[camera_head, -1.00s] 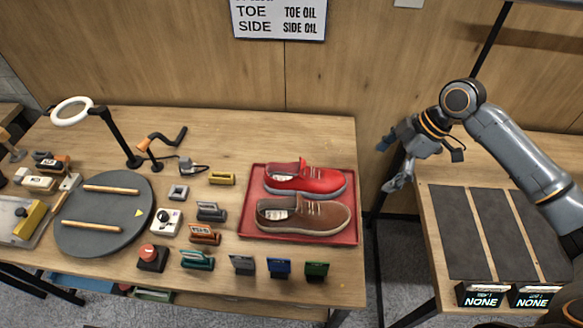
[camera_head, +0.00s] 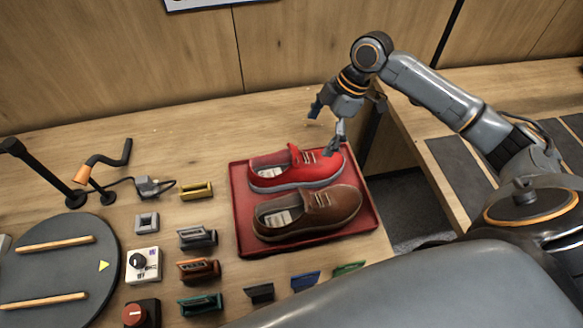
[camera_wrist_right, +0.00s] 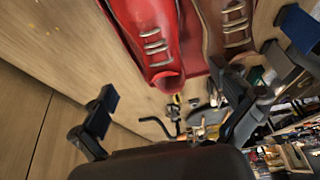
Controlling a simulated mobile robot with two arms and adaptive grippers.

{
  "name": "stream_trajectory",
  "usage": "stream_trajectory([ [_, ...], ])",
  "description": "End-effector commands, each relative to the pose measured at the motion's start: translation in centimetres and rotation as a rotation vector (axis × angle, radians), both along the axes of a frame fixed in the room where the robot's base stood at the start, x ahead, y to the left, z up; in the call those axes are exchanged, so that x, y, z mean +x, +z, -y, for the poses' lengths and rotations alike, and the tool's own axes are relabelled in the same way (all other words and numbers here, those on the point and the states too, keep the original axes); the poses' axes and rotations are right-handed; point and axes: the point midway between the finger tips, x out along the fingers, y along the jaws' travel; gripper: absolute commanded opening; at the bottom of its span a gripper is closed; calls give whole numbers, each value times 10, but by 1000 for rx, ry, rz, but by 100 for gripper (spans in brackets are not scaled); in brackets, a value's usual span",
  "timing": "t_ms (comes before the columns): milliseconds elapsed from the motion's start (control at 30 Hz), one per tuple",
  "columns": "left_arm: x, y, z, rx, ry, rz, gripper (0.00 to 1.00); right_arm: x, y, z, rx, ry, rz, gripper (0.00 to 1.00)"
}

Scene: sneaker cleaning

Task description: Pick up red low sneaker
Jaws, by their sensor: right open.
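The red low sneaker (camera_head: 292,168) lies on the red tray (camera_head: 243,228), toe to the right, behind a brown shoe (camera_head: 305,212). My right gripper (camera_head: 325,128) is open above the toe end of the red sneaker, at the tray's back right. In the right wrist view, the red sneaker (camera_wrist_right: 150,35) is at the top centre, in front of my open right gripper (camera_wrist_right: 170,122), with nothing between its fingers. The brown shoe (camera_wrist_right: 228,30) shows beside it. My left gripper is not in view.
A round dark turntable (camera_head: 60,262) lies further left. A small white dial box (camera_head: 143,264) is beside it. A second table with dark mats (camera_head: 463,182) stands at the right, across a gap.

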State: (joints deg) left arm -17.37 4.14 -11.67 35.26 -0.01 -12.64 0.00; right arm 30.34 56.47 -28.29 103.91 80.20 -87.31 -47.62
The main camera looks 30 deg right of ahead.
Motion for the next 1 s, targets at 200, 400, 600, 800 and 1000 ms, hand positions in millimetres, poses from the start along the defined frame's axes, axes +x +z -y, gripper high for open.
stream_trajectory([
  [200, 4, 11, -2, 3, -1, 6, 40, 3, -38, -17, 2, 0, -6, 100],
  [400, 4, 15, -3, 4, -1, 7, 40, 6, -65, -27, 1, -1, -3, 100],
  [600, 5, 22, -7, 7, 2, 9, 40, 8, -76, -32, 2, 0, -3, 100],
  [800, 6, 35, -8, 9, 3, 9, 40, 14, -104, -43, 2, -1, -3, 100],
  [1000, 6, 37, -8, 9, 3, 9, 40, 15, -119, -47, -2, 0, -1, 100],
])
